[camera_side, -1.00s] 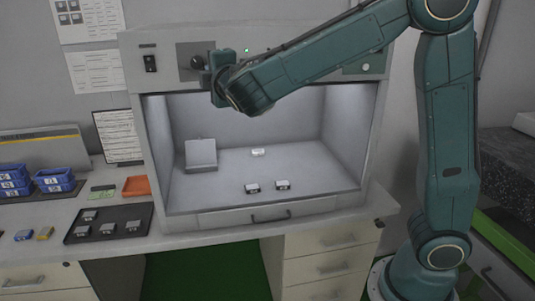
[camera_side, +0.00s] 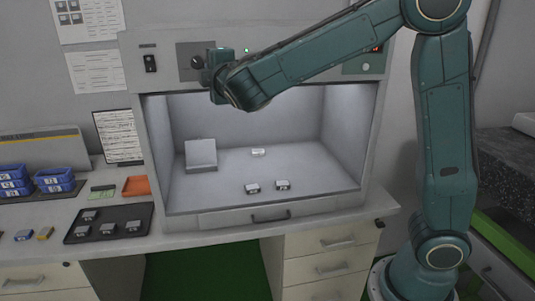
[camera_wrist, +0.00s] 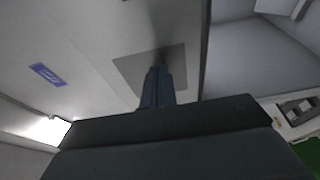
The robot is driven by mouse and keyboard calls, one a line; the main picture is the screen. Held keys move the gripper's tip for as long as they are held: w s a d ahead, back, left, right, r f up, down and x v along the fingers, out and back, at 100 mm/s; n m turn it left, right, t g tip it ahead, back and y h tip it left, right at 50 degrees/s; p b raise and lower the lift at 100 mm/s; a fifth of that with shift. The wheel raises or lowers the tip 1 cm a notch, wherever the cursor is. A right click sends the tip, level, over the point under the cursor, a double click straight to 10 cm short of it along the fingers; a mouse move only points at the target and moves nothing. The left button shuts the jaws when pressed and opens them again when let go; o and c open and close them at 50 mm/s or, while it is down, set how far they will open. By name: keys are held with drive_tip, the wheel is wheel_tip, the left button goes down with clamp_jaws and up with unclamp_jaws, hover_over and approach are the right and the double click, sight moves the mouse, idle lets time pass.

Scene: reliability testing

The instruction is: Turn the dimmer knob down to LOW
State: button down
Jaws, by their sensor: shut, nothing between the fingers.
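The dimmer knob (camera_side: 197,62) is a dark round knob on a grey square plate (camera_side: 184,48) at the upper left of the cabinet front in the side view. My gripper (camera_side: 207,64) is at the right side of the knob, its fingers close to or touching it; I cannot tell which. In the wrist view my gripper (camera_wrist: 158,72) shows as blue fingers shut together, pointing at the grey plate (camera_wrist: 178,62). The knob is mostly hidden behind the fingertips there. Its setting and any LOW marking cannot be read.
A black switch (camera_side: 150,63) sits left of the plate. The lit chamber (camera_side: 300,165) below holds a grey block (camera_side: 201,155) and several small parts. A dark tray (camera_side: 108,224) and blue bins (camera_side: 55,180) stand on the bench at left.

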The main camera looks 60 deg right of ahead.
drive_tip(key=shift+a+r, duration=0.1)
idle(0.3)
drive_tip(key=shift+r, duration=0.75)
drive_tip(key=shift+w+r, duration=0.1)
drive_tip(key=shift+r, duration=0.2)
idle(0.8)
drive_tip(key=shift+s+d+r, duration=0.15)
drive_tip(key=shift+s+d, duration=0.1)
drive_tip(key=shift+s, duration=0.05)
idle(0.4)
drive_tip(key=shift+w+a+v, duration=0.1)
drive_tip(key=shift+a+v, duration=0.1)
drive_tip(key=shift+v, duration=0.75)
drive_tip(key=shift+w+a+v, duration=0.1)
drive_tip(key=shift+a+v, duration=0.1)
drive_tip(key=shift+v, duration=0.8)
drive_tip(key=shift+w+a+v, duration=0.15)
drive_tip(key=shift+v, duration=0.8)
